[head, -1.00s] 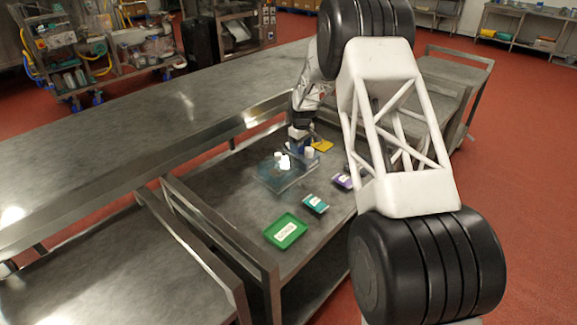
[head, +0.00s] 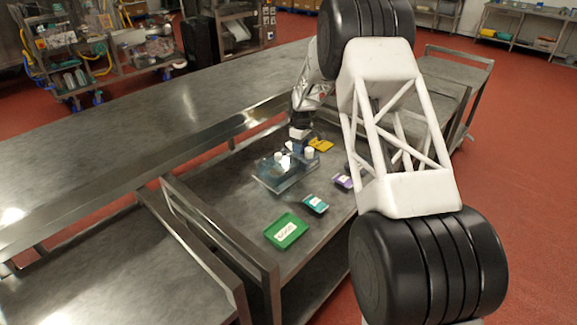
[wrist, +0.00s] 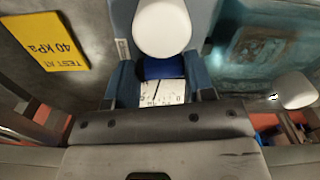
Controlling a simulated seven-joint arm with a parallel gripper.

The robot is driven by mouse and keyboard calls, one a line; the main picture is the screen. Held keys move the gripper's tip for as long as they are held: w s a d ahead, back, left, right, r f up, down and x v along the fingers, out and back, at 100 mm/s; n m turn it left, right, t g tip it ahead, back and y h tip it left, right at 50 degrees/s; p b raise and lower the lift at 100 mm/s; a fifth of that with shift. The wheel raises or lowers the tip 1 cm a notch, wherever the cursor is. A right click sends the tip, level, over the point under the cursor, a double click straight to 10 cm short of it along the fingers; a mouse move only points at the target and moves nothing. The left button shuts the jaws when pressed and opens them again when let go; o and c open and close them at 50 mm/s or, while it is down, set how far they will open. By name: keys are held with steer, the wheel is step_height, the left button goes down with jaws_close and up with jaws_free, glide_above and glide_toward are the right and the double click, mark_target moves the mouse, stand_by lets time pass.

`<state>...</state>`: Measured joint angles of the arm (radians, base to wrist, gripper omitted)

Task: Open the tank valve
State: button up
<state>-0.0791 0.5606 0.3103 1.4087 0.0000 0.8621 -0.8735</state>
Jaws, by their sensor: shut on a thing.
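A clear bluish tank (head: 268,180) stands on the steel table, with a white cap (head: 308,154) near its right side. My gripper (head: 300,132) is at its far side, and the head view shows the grasp only small. In the wrist view my gripper (wrist: 163,85) is shut on a blue part with a white marked face (wrist: 163,92), between its two blue-grey sides. A white round knob (wrist: 162,27) lies just beyond that part. The tank's clear surface (wrist: 255,50) shows at the right. I cannot tell how far the valve is turned.
A raised steel counter (head: 140,120) borders the table on the left.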

steer(key=shift+n, duration=2.5)
steer(key=shift+f+n, duration=0.15)
steer(key=shift+n, duration=1.15)
steer(key=shift+s, duration=0.1)
